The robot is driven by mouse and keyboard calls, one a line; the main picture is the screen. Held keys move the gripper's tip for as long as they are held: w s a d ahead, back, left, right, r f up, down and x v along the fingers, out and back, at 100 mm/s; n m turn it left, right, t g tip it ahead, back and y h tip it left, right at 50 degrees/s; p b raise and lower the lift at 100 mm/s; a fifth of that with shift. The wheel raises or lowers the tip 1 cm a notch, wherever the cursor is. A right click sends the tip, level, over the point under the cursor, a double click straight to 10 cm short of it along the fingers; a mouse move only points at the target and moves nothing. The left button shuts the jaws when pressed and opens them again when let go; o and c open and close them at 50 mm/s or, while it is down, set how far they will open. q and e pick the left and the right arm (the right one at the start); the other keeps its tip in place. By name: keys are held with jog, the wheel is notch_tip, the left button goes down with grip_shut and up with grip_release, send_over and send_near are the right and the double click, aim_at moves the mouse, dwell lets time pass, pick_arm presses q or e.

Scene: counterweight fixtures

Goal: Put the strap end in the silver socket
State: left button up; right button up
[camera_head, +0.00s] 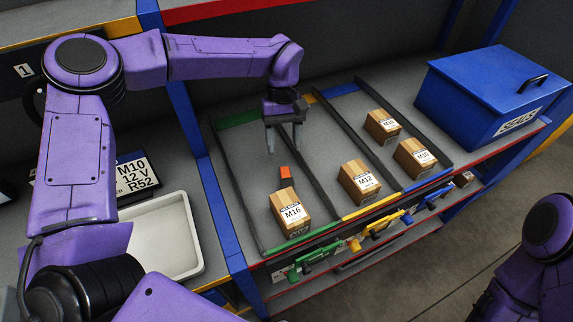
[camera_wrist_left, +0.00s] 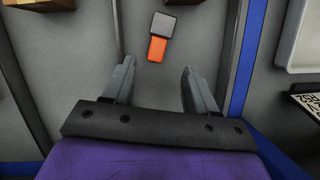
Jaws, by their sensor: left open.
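My left gripper (camera_head: 284,138) is open and empty, pointing down over the left lane of the shelf. Its two fingers show apart in the left wrist view (camera_wrist_left: 158,72). A small orange block (camera_head: 285,172) lies in that lane, just in front of the gripper. In the wrist view the orange block (camera_wrist_left: 157,49) adjoins a grey square piece (camera_wrist_left: 163,25), beyond the fingertips and apart from them. I cannot tell whether this is the strap end, and I make out no clear silver socket. My right arm shows at the lower right; its gripper is out of view.
The M16 box (camera_head: 289,212) stands in the same lane, close to the orange block. The M12 box (camera_head: 358,183) and M10 box (camera_head: 415,158) stand in other lanes, between dark dividers. A blue lidded bin (camera_head: 465,115) is at right, a white tray (camera_head: 190,232) at left.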

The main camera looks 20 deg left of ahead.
aim_at(286, 173)
pick_arm(q)
jog(key=shift+s+f+m+g+h+p, duration=0.2)
jog(key=shift+f+m+p, duration=0.1)
jog(key=shift+f, duration=0.25)
jog(key=shift+s+f+m+g+h+p, duration=0.1)
jog(key=shift+f+m+h+p, duration=0.15)
jog(key=shift+f, duration=0.25)
jog(key=p+x, duration=0.2)
jog(key=x, duration=0.1)
jog(key=p+x, duration=0.1)
jog(key=x, duration=0.1)
jog(key=shift+w+a+f, duration=0.1)
jog(key=shift+w+f, duration=0.05)
jog(key=shift+w, duration=0.15)
jog(key=shift+s+f, duration=0.15)
jog(key=shift+f, duration=0.35)
grip_shut()
